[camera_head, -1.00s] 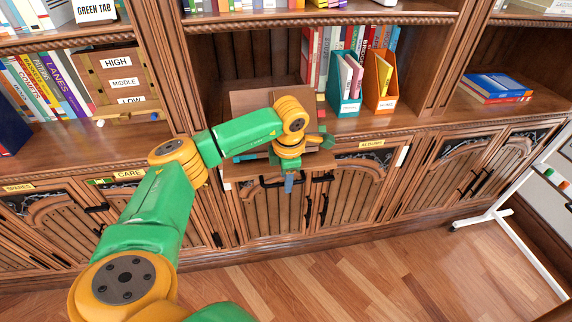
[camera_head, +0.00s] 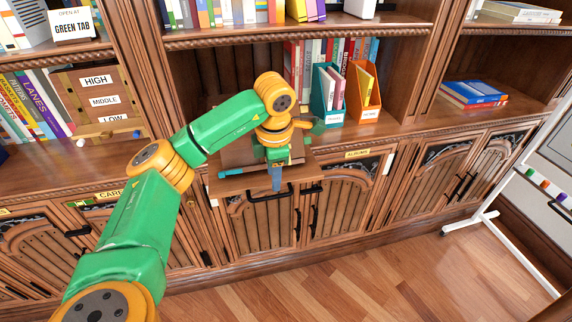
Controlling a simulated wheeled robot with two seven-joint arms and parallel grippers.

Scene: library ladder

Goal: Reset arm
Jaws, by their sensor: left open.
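My left arm, green and orange, reaches in from the lower left and bends down at the bookcase. My left gripper (camera_head: 276,178) points down, a blue-grey jaw in front of the lower cabinet doors. It is open, and I see nothing between its fingers. It hangs at the front edge of a wooden board (camera_head: 225,185) that juts out above the cabinet doors. Behind the wrist is a brown wooden object (camera_head: 235,152), largely hidden by the arm. My right gripper is not in view.
A teal file box (camera_head: 326,105) and an orange file box (camera_head: 365,100) stand right of the arm. Blue and red books (camera_head: 473,92) lie further right. A slotted wooden board (camera_head: 98,100) reads HIGH, MIDDLE, LOW. A white stand (camera_head: 490,215) is at the right; the floor between is clear.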

